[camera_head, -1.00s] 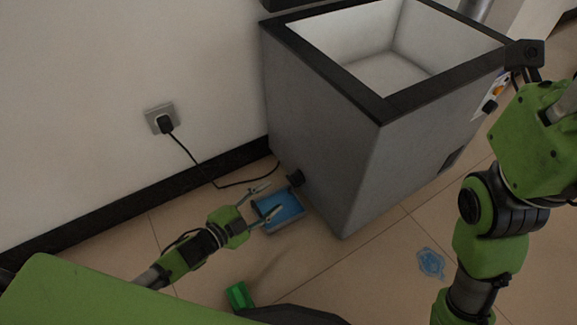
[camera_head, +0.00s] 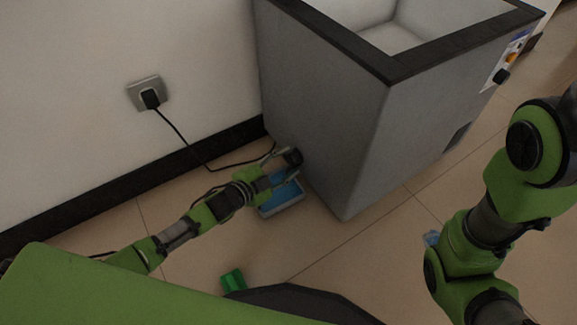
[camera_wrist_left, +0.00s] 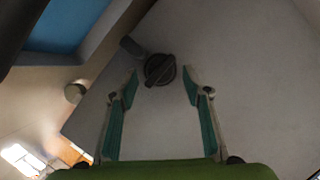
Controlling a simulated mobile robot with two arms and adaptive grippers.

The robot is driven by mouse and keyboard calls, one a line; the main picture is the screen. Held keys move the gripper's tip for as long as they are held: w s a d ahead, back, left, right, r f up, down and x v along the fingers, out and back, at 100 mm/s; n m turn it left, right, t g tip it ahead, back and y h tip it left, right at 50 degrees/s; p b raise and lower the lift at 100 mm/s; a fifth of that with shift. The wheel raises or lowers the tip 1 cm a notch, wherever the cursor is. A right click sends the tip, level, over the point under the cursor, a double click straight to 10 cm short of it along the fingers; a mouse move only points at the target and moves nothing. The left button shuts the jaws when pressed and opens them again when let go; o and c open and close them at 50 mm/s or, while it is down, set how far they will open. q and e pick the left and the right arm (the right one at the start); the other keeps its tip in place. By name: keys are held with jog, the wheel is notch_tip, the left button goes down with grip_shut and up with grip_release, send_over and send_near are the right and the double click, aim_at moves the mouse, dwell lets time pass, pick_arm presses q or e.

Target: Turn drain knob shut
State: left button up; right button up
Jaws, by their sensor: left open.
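The dark round drain knob (camera_head: 293,157) sits low on the side of the grey open-topped tank (camera_head: 330,115). In the left wrist view the knob (camera_wrist_left: 160,70) shows face-on with a raised bar across it, set slightly aslant. My left gripper (camera_head: 281,164) is at the knob in the head view. In the left wrist view the open fingers of my left gripper (camera_wrist_left: 161,74) stand on either side of the knob, with gaps between them and it. My right arm shows at the right of the head view; its gripper is out of view.
A blue shallow tray (camera_head: 290,197) lies on the floor under the knob. A black cord runs from a wall socket (camera_head: 137,97) towards the tank. A green object (camera_head: 232,279) lies on the floor nearer me. A blue patch (camera_head: 431,239) is partly hidden by my right arm.

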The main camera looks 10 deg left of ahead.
pick_arm(q)
jog(key=shift+w+d+f, duration=0.15)
jog(key=shift+w+d, duration=0.15)
jog(key=shift+w, duration=0.3)
